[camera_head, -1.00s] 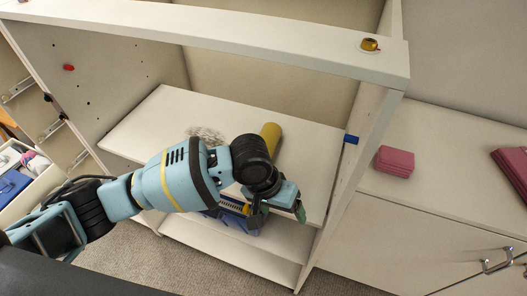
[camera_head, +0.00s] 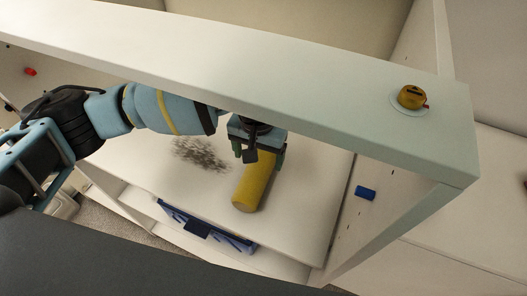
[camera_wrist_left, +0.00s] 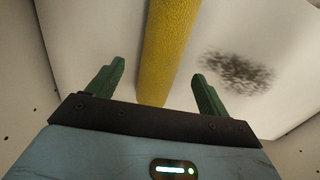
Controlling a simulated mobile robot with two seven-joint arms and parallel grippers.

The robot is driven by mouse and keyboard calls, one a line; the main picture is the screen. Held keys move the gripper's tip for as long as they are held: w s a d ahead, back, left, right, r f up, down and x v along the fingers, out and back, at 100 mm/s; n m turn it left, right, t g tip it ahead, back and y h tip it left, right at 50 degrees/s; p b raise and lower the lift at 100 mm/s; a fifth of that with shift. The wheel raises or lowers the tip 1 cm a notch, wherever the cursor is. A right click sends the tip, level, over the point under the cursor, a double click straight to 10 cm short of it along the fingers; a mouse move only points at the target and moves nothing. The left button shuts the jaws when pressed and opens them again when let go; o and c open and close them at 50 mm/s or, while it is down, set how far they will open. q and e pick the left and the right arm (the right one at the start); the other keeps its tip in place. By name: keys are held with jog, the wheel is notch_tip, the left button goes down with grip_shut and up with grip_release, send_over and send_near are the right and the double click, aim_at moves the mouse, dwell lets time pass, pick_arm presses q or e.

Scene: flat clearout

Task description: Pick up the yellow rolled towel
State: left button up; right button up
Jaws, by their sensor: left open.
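The yellow rolled towel (camera_head: 252,186) lies on the white shelf board (camera_head: 300,200) inside the cabinet. In the left wrist view the towel (camera_wrist_left: 168,50) runs lengthwise between the two green fingers. My left gripper (camera_head: 260,153) is at the towel's far end in the head view and hides that end. It is open, with a finger on either side of the towel's line and a gap to each in the left wrist view (camera_wrist_left: 158,78). I cannot tell how far above the towel the fingers are. My right gripper is not in view.
A dark smudge (camera_head: 201,155) marks the shelf left of the towel. The cabinet's top beam (camera_head: 300,75) crosses above my left arm, with a small yellow cup (camera_head: 411,96) on it. A blue piece (camera_head: 365,192) is on the right side panel. A blue bin (camera_head: 205,226) sits below the shelf.

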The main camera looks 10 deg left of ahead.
aim_at(258, 166)
pick_arm(q)
jog(key=shift+w, duration=0.35)
jog(key=shift+s+f, duration=0.15)
jog(key=shift+s, duration=0.35)
jog(key=shift+w+f, duration=0.1)
jog(key=shift+f, duration=0.85)
jog(key=shift+w+f, duration=0.1)
jog(key=shift+f, duration=0.05)
jog(key=shift+f+b, duration=0.3)
jog(key=shift+w+a+f, duration=0.15)
jog(key=shift+f, duration=2.05)
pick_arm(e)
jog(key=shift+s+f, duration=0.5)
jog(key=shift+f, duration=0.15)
pick_arm(q)
jog(key=shift+c, duration=0.5)
